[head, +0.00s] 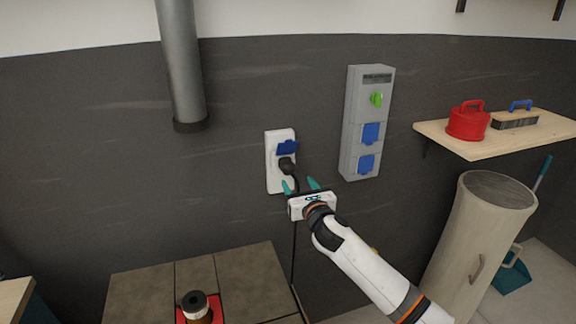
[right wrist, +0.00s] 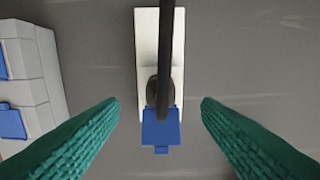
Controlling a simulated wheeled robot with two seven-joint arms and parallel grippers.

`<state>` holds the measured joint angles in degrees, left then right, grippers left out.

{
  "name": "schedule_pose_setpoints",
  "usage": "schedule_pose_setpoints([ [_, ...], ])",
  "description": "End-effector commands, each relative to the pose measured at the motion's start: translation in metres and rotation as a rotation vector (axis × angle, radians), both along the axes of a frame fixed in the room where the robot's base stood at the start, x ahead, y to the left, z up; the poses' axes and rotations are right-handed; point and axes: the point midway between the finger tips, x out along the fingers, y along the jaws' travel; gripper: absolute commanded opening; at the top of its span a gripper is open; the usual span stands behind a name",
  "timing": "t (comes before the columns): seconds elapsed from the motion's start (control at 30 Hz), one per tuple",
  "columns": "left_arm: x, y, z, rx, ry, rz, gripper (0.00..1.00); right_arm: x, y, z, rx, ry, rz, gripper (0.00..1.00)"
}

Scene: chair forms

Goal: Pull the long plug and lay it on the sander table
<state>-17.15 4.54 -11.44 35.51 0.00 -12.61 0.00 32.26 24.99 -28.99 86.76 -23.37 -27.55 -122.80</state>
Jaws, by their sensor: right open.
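A black plug (head: 287,165) sits in a white wall socket (head: 272,179) with a raised blue flap. Its dark cable hangs down the wall. My right gripper (head: 300,186) is just in front of the socket, open, with teal fingers. In the right wrist view the plug (right wrist: 153,91) and cable lie between the two open fingertips (right wrist: 160,103), apart from both. A tiled table top (head: 143,294) stands at the lower left; I cannot tell for sure that it is the sander table. My left gripper is not in view.
A grey box (head: 353,140) with a green switch and blue covers is on the wall right of the socket. A shelf (head: 465,143) holds a red container and a brush. A tall bin (head: 476,235) stands at right. A dark roll on a red base (head: 197,308) occupies the table's front.

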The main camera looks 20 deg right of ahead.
Motion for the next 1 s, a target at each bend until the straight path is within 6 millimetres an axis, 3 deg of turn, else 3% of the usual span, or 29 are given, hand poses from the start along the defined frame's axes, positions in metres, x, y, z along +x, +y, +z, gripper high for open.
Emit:
schedule_pose_setpoints([
  [0.47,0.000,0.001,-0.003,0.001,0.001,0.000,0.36,0.004,0.001,0.002,-0.012,-0.006,0.001,0.58],
  [0.83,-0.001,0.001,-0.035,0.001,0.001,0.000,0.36,0.051,0.003,0.000,-0.011,-0.008,0.001,0.58],
  [1.0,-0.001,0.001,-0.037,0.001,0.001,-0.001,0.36,0.072,0.003,0.003,-0.013,-0.006,0.001,0.58],
])
